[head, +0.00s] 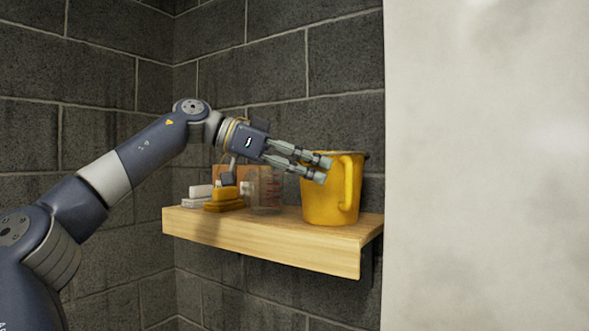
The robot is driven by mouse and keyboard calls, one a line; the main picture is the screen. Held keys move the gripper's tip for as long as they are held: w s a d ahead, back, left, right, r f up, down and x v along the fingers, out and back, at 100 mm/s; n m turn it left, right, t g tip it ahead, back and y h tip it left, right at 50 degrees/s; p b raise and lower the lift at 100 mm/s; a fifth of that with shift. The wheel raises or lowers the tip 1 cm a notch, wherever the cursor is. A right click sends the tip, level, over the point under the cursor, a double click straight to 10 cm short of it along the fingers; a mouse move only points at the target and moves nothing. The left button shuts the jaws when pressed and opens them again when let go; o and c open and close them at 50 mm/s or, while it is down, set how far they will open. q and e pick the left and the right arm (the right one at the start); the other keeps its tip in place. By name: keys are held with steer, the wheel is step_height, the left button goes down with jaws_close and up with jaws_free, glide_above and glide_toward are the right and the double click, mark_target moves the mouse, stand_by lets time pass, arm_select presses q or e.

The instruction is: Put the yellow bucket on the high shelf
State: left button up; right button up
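The yellow bucket (326,203) stands upright on the wooden shelf (265,242), near its right end. Its handle (347,184) faces the right front. My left gripper (325,169) reaches in from the left, and its fingertips overlap the upper left of the bucket, just below the rim. The two fingers are apart, with a gap between them, and nothing shows held there. I cannot tell whether the fingertips touch the bucket. My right gripper is not in view.
Left of the bucket on the shelf are a clear measuring jug (265,190), a yellow brush or pad (222,199) and a white one (198,196), close together. A dark block wall (280,75) stands behind. A pale wall (490,170) fills the right side.

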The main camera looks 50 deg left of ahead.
arm_select(q)
steer(key=shift+v, duration=1.95)
